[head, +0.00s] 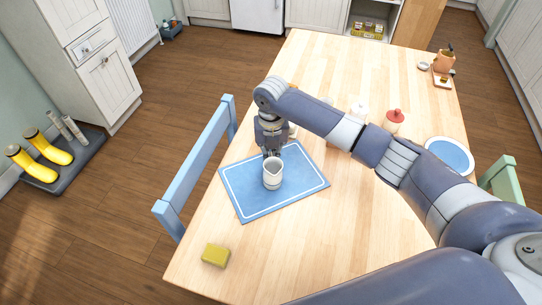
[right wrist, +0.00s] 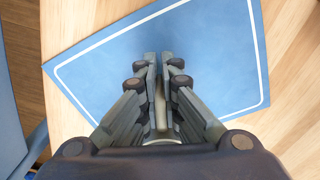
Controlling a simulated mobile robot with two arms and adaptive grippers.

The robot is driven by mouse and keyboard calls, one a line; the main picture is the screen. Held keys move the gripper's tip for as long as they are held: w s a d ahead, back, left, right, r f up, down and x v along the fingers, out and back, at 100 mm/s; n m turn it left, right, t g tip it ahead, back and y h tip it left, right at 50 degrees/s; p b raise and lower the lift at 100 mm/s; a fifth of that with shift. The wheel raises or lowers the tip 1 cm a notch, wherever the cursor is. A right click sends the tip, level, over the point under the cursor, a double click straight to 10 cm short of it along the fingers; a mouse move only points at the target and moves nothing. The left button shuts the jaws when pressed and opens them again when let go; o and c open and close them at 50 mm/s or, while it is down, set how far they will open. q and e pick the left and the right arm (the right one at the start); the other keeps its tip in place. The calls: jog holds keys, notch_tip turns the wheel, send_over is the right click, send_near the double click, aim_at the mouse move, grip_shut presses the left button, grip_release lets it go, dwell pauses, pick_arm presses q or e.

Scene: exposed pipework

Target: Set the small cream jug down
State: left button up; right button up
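The small cream jug (head: 272,179) is upright over the blue placemat (head: 252,206) with its white border line. Whether its base touches the mat or hangs just above it, I cannot tell. My right gripper (head: 271,153) reaches down at the jug's far side. In the right wrist view the gripper's fingers (right wrist: 158,58) are nearly together, with a narrow cream part of the jug (right wrist: 160,108) between them. They hide most of the jug there. My left gripper is not in view.
A yellow sponge (head: 215,255) lies near the table's front left edge. A blue chair (head: 197,168) stands at the left edge.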

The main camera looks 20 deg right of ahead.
jog(key=o, duration=0.5)
jog(key=shift+c, duration=0.2)
notch_tip(320, 180, up, 12)
jog(key=shift+s+r, duration=0.1)
dwell(0.5)
